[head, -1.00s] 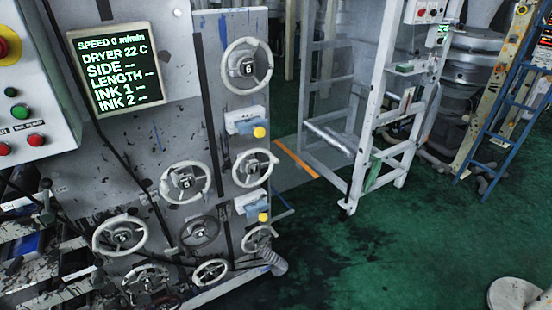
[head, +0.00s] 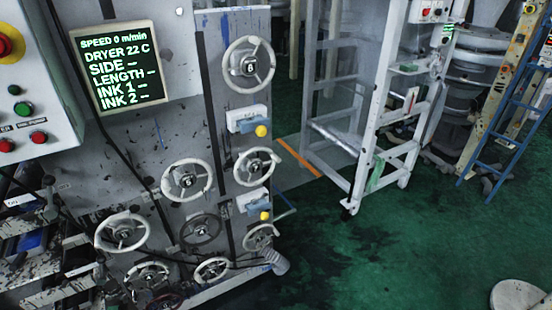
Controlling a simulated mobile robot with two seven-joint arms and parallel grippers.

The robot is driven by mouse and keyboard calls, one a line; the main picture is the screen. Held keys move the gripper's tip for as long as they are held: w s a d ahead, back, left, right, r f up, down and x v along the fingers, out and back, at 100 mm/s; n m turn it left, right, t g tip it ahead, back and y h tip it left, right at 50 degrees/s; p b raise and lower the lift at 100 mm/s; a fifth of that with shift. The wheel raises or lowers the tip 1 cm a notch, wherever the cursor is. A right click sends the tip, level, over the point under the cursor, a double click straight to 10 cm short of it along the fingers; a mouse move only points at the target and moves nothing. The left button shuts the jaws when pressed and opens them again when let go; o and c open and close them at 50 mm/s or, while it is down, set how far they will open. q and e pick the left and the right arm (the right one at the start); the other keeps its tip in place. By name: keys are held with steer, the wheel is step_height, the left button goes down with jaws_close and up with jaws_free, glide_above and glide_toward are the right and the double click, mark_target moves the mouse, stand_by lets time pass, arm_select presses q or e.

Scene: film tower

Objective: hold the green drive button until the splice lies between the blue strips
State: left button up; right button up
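A green button (head: 23,108) sits on the white control box (head: 40,75) at the far left, below a red mushroom button on a yellow ring (head: 8,45). I cannot read a label that marks it as the drive button. The screen (head: 126,68) reads speed 0 m/min and dryer 22 C, with dashes for side, length and inks. An orange strip (head: 297,157) lies across the grey panel beyond the machine's right edge. I see no splice and cannot make out blue strips for certain. Neither gripper is in view.
Several handwheels (head: 249,65) stick out from the machine's grey front. A white frame (head: 375,120) stands behind at the right, with a blue ladder (head: 515,105) farther right. The green floor (head: 400,245) is open in front, with a pale round object (head: 518,295) at bottom right.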

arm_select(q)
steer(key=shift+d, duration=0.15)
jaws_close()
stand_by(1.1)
